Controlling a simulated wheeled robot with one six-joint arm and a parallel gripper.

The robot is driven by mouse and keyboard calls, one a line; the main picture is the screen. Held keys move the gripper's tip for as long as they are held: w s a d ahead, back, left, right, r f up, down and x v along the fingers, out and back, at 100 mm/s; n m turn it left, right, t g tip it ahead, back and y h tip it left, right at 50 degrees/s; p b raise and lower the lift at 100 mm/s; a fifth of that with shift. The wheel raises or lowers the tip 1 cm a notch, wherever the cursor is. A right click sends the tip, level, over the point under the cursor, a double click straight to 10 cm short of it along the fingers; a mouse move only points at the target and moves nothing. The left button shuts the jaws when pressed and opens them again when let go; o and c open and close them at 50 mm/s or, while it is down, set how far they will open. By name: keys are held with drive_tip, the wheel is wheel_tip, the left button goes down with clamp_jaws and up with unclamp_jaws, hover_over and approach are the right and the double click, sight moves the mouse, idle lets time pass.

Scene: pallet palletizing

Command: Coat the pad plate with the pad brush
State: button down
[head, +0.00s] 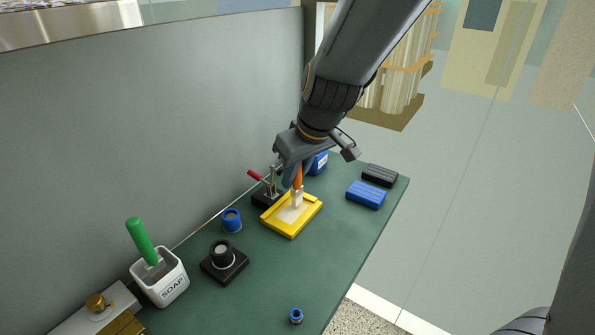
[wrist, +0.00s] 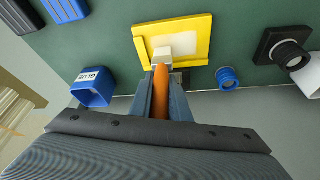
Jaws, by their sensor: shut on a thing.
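The pad plate is a yellow tray-like plate (head: 272,220) with a raised rim and a pale cream middle, lying on the green bench; it also shows in the wrist view (wrist: 204,50). My gripper (head: 297,177) is above its far end, shut on the orange handle of the pad brush (head: 298,196). The brush points down, and its pale head (wrist: 176,52) is over the cream area, near the rim. I cannot tell for sure whether the bristles touch the surface. My fingers hide part of the handle.
A blue labelled container (head: 320,163) and a red-handled clamp (head: 262,188) stand close behind the plate. Blue (head: 366,194) and black (head: 380,175) ribbed blocks lie right. A blue ring (head: 231,220), black fixture (head: 224,262) and soap pot (head: 161,283) stand left. A grey wall runs behind.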

drive_tip(key=shift+s+a+f+p, duration=0.1)
drive_tip(key=shift+s+a+p, duration=0.2)
drive_tip(key=shift+s+a, duration=0.35)
drive_tip(key=shift+s+f, duration=0.15)
drive_tip(key=shift+f, duration=0.1)
drive_tip(key=shift+w+d+f+b, duration=0.2)
drive_tip(key=shift+w+d+b, duration=1.1)
drive_tip(key=shift+w+b, duration=0.25)
drive_tip(key=shift+r, duration=0.1)
wheel_tip(320, 180, up, 7)
drive_tip(key=p, duration=0.5)
